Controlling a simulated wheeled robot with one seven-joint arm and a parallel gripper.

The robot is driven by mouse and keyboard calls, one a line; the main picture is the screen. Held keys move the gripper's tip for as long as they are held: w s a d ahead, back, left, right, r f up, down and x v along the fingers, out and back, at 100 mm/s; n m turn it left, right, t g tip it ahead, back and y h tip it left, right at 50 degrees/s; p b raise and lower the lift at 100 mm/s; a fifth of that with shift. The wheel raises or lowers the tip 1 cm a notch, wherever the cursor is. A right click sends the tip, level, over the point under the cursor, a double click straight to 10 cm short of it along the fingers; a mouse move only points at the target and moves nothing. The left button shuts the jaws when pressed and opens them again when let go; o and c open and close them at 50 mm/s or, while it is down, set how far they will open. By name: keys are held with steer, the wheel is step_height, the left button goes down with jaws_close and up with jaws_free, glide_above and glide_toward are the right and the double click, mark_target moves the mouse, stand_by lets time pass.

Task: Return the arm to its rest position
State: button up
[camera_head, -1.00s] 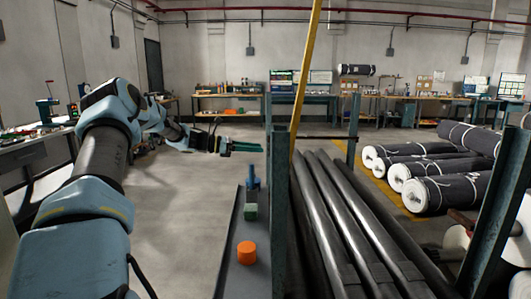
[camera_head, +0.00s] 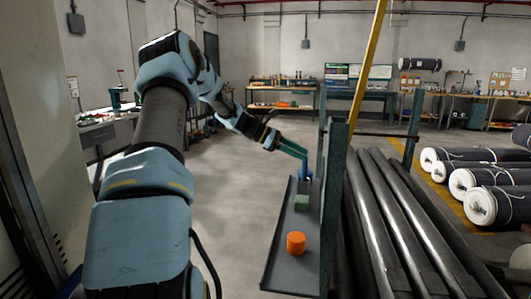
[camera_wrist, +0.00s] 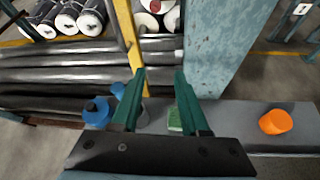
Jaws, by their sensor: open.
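My arm reaches forward from the left side of the head view. My gripper (camera_head: 297,151) is at the far end of the narrow grey shelf (camera_head: 277,262), above a blue object (camera_head: 304,184). In the wrist view its two green fingers (camera_wrist: 160,75) are spread apart with nothing held between them. The blue object (camera_wrist: 97,111) shows left of the fingers there. A green block (camera_head: 302,203) stands on the shelf just nearer than the blue object, and it is partly hidden behind a finger in the wrist view (camera_wrist: 174,119). An orange cylinder (camera_head: 296,243) stands nearest on the shelf.
A rack post (camera_head: 335,200) and a yellow bar (camera_head: 369,60) rise beside the shelf. Long dark rolls (camera_head: 385,220) lie right of it, with wrapped rolls (camera_head: 490,182) beyond. Workbenches line the far wall. Open floor (camera_head: 235,200) lies left of the shelf.

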steer(key=s+a+f+m+t+y, duration=0.1)
steer(key=s+a+f+m+y, duration=0.1)
steer(key=s+a+m+y, duration=0.4)
steer(key=s+a+f+m+t+y+p, duration=0.1)
steer(key=s+a+m+y, duration=0.5)
steer(key=s+a, duration=1)
steer(key=s+f+m+t, duration=0.1)
steer(key=s+f+m, duration=0.1)
steer(key=s, duration=0.6)
steer(key=shift+s+m+y, duration=0.25)
steer(key=shift+m+y, duration=0.05)
steer(key=shift+m, duration=0.5)
steer(key=shift+a+f, duration=0.1)
steer(key=shift+a, duration=0.05)
